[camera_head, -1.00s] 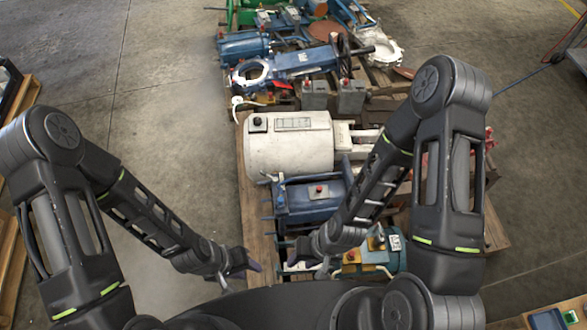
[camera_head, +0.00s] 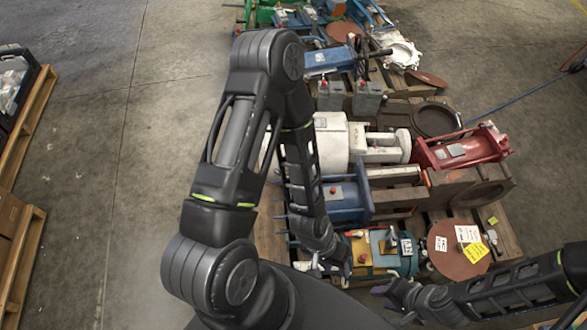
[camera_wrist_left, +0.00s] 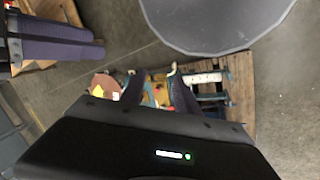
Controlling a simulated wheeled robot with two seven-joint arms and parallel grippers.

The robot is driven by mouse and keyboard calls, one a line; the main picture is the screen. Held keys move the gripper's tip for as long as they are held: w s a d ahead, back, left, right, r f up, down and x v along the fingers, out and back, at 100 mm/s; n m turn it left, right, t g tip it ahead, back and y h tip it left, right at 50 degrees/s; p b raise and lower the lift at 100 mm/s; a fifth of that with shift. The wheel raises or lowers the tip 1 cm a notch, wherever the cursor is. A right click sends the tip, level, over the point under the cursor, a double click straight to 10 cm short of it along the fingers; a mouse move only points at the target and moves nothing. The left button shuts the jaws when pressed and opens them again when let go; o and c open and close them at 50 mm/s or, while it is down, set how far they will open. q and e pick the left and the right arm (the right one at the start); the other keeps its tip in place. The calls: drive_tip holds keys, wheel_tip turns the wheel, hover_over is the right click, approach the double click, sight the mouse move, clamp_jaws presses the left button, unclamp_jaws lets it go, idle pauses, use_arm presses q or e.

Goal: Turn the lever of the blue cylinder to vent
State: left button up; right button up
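A blue cylinder with a small red knob on top (camera_head: 346,201) lies on the pallet, right of my left forearm. A second blue cylinder (camera_head: 330,60) lies farther back, partly behind my left elbow. I cannot tell which one has the lever, and no lever position is readable. My left gripper (camera_head: 335,266) hangs low at the pallet's near end, in front of the nearer cylinder. In the left wrist view its fingers (camera_wrist_left: 157,82) are apart with nothing seen held between them. My right gripper (camera_head: 388,296) is to its right; its finger gap is unclear.
A teal and yellow unit (camera_head: 384,250) is close beside my left gripper. A white motor (camera_head: 331,140), a red cylinder (camera_head: 462,148) and a brown disc (camera_head: 460,252) crowd the pallet. The floor at left is clear up to other pallets (camera_head: 22,235).

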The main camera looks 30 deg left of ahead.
drive_tip(key=shift+o, duration=0.2)
drive_tip(key=shift+o, duration=0.6)
drive_tip(key=shift+f, duration=0.1)
use_arm(q)
drive_tip(key=w+a+f+n+y+b, duration=0.2)
drive_tip(key=w+a+f+n+b, duration=0.2)
drive_tip(key=w+a+f+b, duration=0.45)
drive_tip(key=w+a+f+n+b, duration=0.2)
drive_tip(key=w+a+n+b, duration=0.1)
drive_tip(key=a, duration=0.4)
drive_tip(key=w+a+f+n+y+b, duration=0.1)
drive_tip(key=w+a+f+n+b, duration=0.1)
drive_tip(key=w+a, duration=0.3)
drive_tip(key=w+a+f+n+t+b, duration=0.1)
drive_tip(key=w+a+n+b, duration=0.3)
drive_tip(key=a, duration=0.6)
drive_tip(key=shift+w+a+f+y, duration=0.15)
drive_tip(key=shift+f+y, duration=0.25)
drive_tip(key=shift+f, duration=0.1)
drive_tip(key=w+a+r+n+b, duration=0.3)
drive_tip(key=a, duration=0.4)
drive_tip(key=shift+a+t, duration=0.15)
drive_tip(key=shift+t, duration=0.15)
use_arm(e)
wheel_tip(320, 180, down, 20)
drive_tip(key=shift+w, duration=0.15)
